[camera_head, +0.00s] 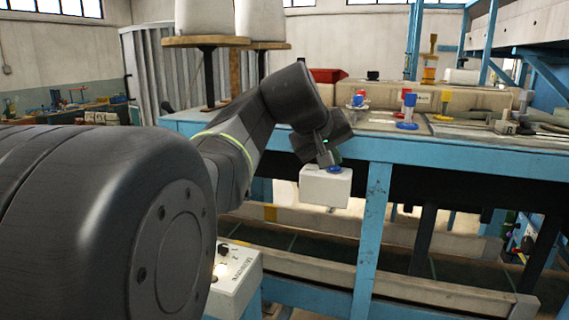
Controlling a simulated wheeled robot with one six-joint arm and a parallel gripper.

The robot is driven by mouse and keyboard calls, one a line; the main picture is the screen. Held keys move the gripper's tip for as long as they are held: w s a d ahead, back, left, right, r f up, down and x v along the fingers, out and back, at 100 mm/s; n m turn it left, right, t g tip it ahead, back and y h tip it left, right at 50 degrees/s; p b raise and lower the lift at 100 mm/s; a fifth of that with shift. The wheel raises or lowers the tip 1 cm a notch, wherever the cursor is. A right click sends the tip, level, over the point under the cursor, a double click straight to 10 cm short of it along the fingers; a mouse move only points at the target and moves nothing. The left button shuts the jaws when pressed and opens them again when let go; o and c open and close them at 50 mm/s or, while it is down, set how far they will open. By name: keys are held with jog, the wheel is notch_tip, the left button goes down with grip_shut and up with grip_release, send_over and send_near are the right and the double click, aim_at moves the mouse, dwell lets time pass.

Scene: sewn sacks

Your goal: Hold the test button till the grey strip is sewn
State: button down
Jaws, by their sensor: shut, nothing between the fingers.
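A white box (325,188) with a blue button (334,169) on its top is fixed at the front of the blue frame, left of a blue post. My gripper (328,163) points down right at the blue button. Its fingers are shut and look to be at or on the button; I cannot tell whether it is pressed in. The fingertips partly hide the button's left side. I cannot make out a grey strip being sewn.
Blue, yellow and red knobs (406,114) stand on the bench behind. A control box (235,278) with a lit lamp is below my arm. A blue post (371,235) rises just right of the white box. A long conveyor trough (400,278) runs below.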

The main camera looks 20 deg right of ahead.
aim_at(333, 169)
jog(key=shift+r+p, duration=0.8)
jog(key=shift+r, duration=0.1)
notch_tip(333, 169, up, 5)
jog(key=p, duration=0.4)
jog(key=shift+r, duration=0.1)
jog(key=shift+f, duration=0.25)
notch_tip(333, 169, down, 2)
jog(key=shift+f+b, duration=0.15)
jog(key=shift+b, duration=1)
notch_tip(333, 169, up, 6)
jog(key=p, duration=0.3)
jog(key=shift+r+p, duration=0.2)
jog(key=shift+p, duration=0.2)
